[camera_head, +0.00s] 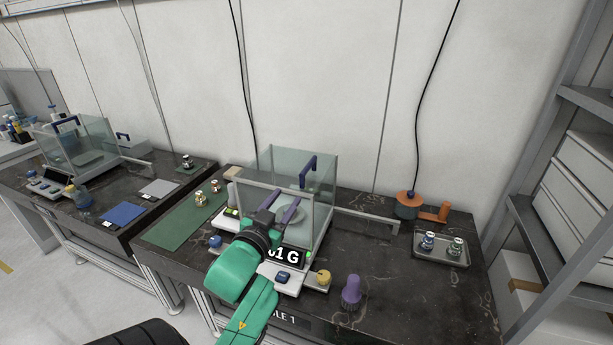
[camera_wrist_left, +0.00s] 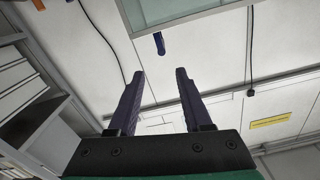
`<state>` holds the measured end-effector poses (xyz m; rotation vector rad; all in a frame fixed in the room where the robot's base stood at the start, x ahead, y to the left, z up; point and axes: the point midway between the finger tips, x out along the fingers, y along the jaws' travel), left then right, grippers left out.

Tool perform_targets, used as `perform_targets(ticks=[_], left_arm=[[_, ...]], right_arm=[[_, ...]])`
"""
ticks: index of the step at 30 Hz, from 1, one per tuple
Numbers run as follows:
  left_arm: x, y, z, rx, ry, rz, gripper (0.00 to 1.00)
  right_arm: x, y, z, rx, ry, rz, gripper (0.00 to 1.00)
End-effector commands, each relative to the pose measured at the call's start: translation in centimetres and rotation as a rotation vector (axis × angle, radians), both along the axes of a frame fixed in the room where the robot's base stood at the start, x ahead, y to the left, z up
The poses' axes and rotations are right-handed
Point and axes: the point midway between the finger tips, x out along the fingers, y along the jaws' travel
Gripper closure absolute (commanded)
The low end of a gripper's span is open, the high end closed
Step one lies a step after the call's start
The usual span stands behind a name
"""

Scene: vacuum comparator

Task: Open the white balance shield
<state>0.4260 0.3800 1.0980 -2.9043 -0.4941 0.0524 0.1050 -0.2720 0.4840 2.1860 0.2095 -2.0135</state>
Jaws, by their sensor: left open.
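The balance shield (camera_head: 325,188) is a clear glass box with pale edges, standing on the balance on the right table. Its blue handle (camera_head: 308,168) is on the upper part; a blue handle also shows in the left wrist view (camera_wrist_left: 159,43), below a glass panel (camera_wrist_left: 175,8). My left gripper (camera_head: 283,203) is in front of the shield, with its purple fingers apart and nothing between them. In the left wrist view, both fingers (camera_wrist_left: 160,95) are spread and clear of the handle. My arm hides part of the balance's front and display (camera_head: 285,254). My right gripper does not show.
A pale rail (camera_head: 365,219) extends right from the shield. A tray (camera_head: 441,257) with small weights, an orange-and-grey object (camera_head: 409,206) and a purple brush (camera_head: 351,291) stand on the right. A green mat (camera_head: 180,228) lies left. A second glass-shielded balance (camera_head: 88,145) stands on the left table.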

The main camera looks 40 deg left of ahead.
Motion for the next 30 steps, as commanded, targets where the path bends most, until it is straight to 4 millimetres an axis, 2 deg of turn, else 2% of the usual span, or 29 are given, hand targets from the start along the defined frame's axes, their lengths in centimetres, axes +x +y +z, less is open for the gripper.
perform_targets(ticks=[5,12,18,22,29,30], left_arm=[[2.5,0.9,0.7,0.007,-0.013,-0.001,0.50],[8.6,3.1,0.8,0.005,-0.010,0.000,0.50],[12.6,4.4,0.5,0.004,-0.009,-0.001,0.50],[13.6,4.7,0.3,0.004,-0.007,-0.002,0.50],[13.6,4.7,0.2,0.004,-0.007,-0.002,0.50],[13.6,4.7,0.2,0.004,-0.007,-0.002,0.66]], right_arm=[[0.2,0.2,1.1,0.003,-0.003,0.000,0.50],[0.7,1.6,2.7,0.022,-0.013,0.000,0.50],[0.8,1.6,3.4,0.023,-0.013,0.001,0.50],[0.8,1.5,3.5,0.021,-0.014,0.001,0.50],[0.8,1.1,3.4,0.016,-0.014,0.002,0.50],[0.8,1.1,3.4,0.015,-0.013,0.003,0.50]])
